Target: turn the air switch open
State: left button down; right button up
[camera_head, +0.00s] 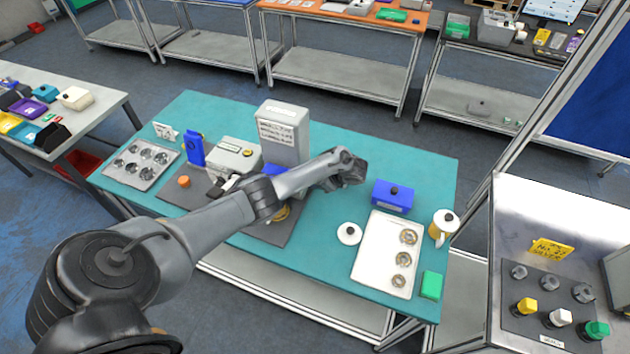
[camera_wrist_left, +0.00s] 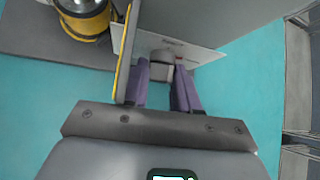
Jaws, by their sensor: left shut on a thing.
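The air switch's small grey knob (camera_wrist_left: 161,57) stands out from a white panel with a small label in the left wrist view. My left gripper (camera_wrist_left: 161,72) has its two purple fingers on either side of this knob and is shut on it. In the head view, my left arm reaches across the teal table and ends beside the tall grey box (camera_head: 283,130). The fingers and the knob cannot be made out there. I cannot tell from the frames how far the knob is turned. My right gripper is in neither view.
A yellow-and-black part (camera_wrist_left: 84,18) and a yellow-edged plate (camera_wrist_left: 127,55) are close to the left finger.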

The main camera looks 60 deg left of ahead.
pick_arm(q)
jog(key=shift+w+m+g+h+b, duration=0.1)
jog(key=shift+m+g+h+b, duration=0.3)
jog(key=shift+g+h+b, duration=0.2)
jog(key=c, duration=0.9)
grip_release()
jog(key=shift+o, duration=0.2)
jog(key=shift+r, duration=0.15)
